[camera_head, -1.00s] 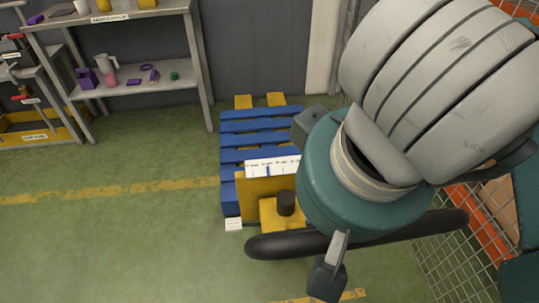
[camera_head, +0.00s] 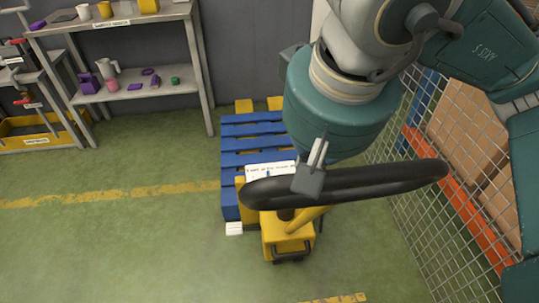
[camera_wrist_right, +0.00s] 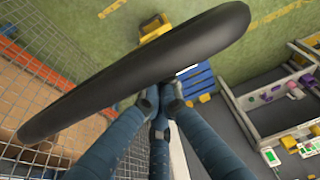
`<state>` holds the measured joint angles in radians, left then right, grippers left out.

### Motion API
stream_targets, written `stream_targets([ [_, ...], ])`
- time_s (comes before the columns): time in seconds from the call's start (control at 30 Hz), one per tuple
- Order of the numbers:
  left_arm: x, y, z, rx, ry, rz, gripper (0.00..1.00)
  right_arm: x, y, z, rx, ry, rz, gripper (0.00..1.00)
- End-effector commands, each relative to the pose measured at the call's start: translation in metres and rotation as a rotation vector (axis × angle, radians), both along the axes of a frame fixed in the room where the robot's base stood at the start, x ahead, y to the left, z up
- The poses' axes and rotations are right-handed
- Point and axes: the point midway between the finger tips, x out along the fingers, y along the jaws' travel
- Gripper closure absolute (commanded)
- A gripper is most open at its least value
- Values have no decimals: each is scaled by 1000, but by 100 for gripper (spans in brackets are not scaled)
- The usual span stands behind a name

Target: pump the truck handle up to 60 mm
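The yellow pallet truck (camera_head: 279,242) stands on the green floor, its forks under a blue pallet (camera_head: 245,144). Its black handle bar (camera_head: 400,174) spans the middle of the head view, tilted up to the right. The bar (camera_wrist_right: 150,72) crosses the wrist view close to the camera. A white scale strip (camera_head: 262,169) on the truck is partly covered by the bar. My right gripper (camera_head: 309,178) is at the bar, with a grey finger overlapping it. Its other contact side is hidden, so its grip is unclear. My left gripper is out of view.
A wire mesh fence (camera_head: 410,220) with cardboard boxes (camera_head: 468,128) behind it stands close on the right. A grey shelf (camera_head: 135,92) is at the back left. The green floor at left and front is clear.

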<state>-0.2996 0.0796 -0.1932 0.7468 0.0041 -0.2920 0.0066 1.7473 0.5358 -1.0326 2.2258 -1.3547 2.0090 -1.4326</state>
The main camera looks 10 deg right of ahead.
Motion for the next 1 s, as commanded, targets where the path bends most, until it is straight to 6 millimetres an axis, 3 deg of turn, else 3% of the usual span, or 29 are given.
stream_targets([
  [0.03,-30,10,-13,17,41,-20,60,1,0,-8,-1,2,0,100],
  [0.17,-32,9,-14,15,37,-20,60,9,0,-5,1,2,-2,100],
  [0.2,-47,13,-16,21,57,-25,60,15,0,-3,1,2,-3,100],
  [0.27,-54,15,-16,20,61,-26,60,24,0,0,0,3,-4,100],
  [0.6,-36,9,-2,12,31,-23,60,76,0,18,0,2,-3,100],
  [0.8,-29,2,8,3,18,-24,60,96,0,26,-1,1,0,100],
  [1.0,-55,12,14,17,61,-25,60,109,0,32,0,1,-1,100],
])
